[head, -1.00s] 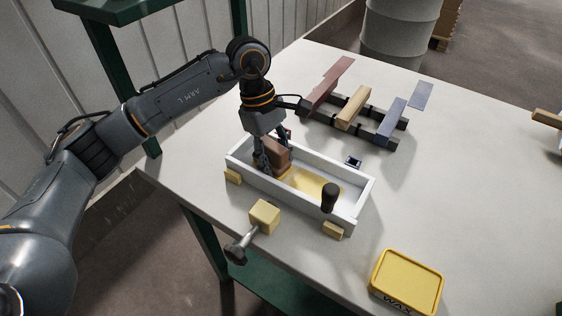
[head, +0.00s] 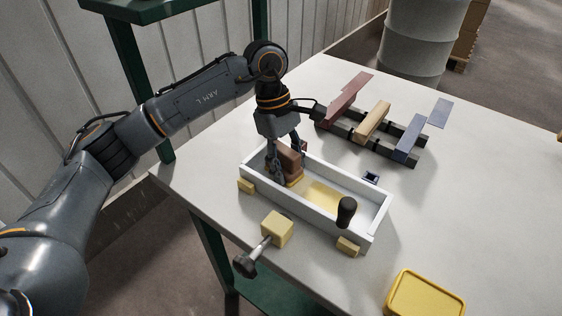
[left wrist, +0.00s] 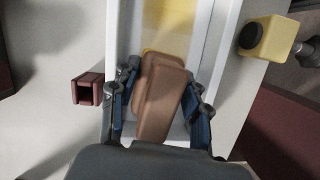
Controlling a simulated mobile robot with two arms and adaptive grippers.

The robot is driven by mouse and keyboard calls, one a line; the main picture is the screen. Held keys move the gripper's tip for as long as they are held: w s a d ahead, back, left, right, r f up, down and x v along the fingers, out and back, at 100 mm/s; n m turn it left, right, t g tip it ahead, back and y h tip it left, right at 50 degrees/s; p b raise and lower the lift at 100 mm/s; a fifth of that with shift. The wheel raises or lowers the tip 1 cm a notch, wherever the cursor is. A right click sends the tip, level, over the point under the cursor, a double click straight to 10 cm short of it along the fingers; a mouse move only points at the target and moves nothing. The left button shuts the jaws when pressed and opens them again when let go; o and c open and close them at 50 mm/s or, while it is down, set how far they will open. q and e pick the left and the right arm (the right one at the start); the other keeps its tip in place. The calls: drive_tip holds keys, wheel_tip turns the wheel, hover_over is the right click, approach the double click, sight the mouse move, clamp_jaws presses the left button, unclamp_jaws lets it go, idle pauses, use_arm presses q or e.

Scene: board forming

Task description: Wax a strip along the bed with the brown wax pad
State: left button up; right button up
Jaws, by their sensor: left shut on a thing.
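The brown wax pad (head: 290,161) is gripped between the fingers of my left gripper (head: 284,170), inside the left end of the white-walled tray (head: 352,231). The pad also shows in the left wrist view (left wrist: 160,98), between both fingers (left wrist: 157,98) and tilted a little. A yellow strip (head: 322,196) lies on the tray's bed, to the right of the pad; it also shows beyond the pad in the left wrist view (left wrist: 166,38). Whether the pad's underside touches the bed is hidden. My right gripper is not in view.
A black knob (head: 346,211) stands at the tray's right end. A yellow block with a dark handle (head: 277,229) sits in front. A yellow wax tin (head: 425,293) is at the front right. A rack with coloured boards (head: 372,122) is behind. The table's right side is clear.

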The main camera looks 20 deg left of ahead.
sight(360, 216)
use_arm(q)
drive_tip(key=shift+s+d+b, duration=0.3)
drive_tip(key=shift+s+d, duration=0.25)
drive_tip(key=shift+d, duration=0.95)
drive_tip(key=shift+s+d+b, duration=0.3)
drive_tip(key=shift+s+d, duration=0.2)
drive_tip(key=shift+d, duration=1)
drive_tip(key=shift+s+d+b, duration=0.3)
drive_tip(key=shift+s+d, duration=0.25)
drive_tip(key=shift+d, duration=0.95)
drive_tip(key=shift+s+d+f+b, duration=0.1)
drive_tip(key=shift+s+d+b, duration=0.2)
drive_tip(key=shift+d, duration=0.55)
drive_tip(key=shift+s+d+r+b, duration=0.1)
drive_tip(key=shift+s+d+b, duration=0.2)
drive_tip(key=shift+d, duration=0.5)
drive_tip(key=shift+s+d+f+b, duration=0.1)
drive_tip(key=shift+s+d+b, duration=0.2)
drive_tip(key=shift+d, duration=0.55)
drive_tip(key=shift+s+d, duration=0.35)
drive_tip(key=shift+d, duration=0.35)
